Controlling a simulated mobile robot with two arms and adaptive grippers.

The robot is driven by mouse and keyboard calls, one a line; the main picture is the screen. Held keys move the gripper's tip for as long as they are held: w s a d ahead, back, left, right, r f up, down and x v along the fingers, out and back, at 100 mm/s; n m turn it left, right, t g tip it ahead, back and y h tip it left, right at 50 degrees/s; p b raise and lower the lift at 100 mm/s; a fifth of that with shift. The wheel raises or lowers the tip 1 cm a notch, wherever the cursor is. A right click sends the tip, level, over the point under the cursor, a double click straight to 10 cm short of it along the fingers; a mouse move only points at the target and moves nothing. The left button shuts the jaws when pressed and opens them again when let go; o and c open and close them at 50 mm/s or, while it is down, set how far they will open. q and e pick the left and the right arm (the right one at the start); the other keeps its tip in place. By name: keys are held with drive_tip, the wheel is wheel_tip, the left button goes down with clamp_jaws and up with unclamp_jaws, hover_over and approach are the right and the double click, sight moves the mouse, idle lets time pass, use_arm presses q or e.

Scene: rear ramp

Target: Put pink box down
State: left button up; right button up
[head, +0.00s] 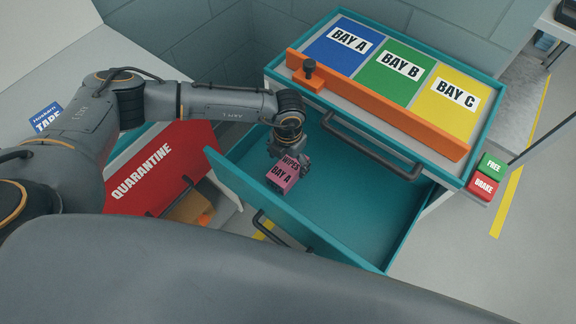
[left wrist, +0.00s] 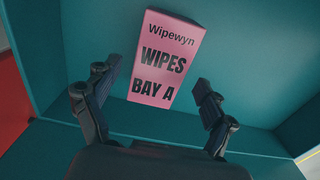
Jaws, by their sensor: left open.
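The pink box (head: 286,172), printed WIPES and BAY A, is inside the open teal drawer (head: 355,200), near its left end. In the left wrist view the pink box (left wrist: 165,58) shows its labelled face between and beyond the fingers. My left gripper (head: 290,152) is just above the box in the head view. In the left wrist view the gripper (left wrist: 152,100) has its fingers spread wide, with a gap on each side of the box. Whether the box rests flat on the drawer floor is hard to tell. My right gripper is not in view.
The cart top has blue BAY A (head: 343,45), green BAY B (head: 397,72) and yellow BAY C (head: 447,104) areas behind an orange bar (head: 375,106). A red QUARANTINE front (head: 150,172) stands left of the drawer. The drawer's right part is empty.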

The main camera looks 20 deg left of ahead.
sight(288, 167)
use_arm(q)
wheel_tip(288, 167, up, 8)
drive_tip(key=shift+r, duration=0.1)
idle(0.6)
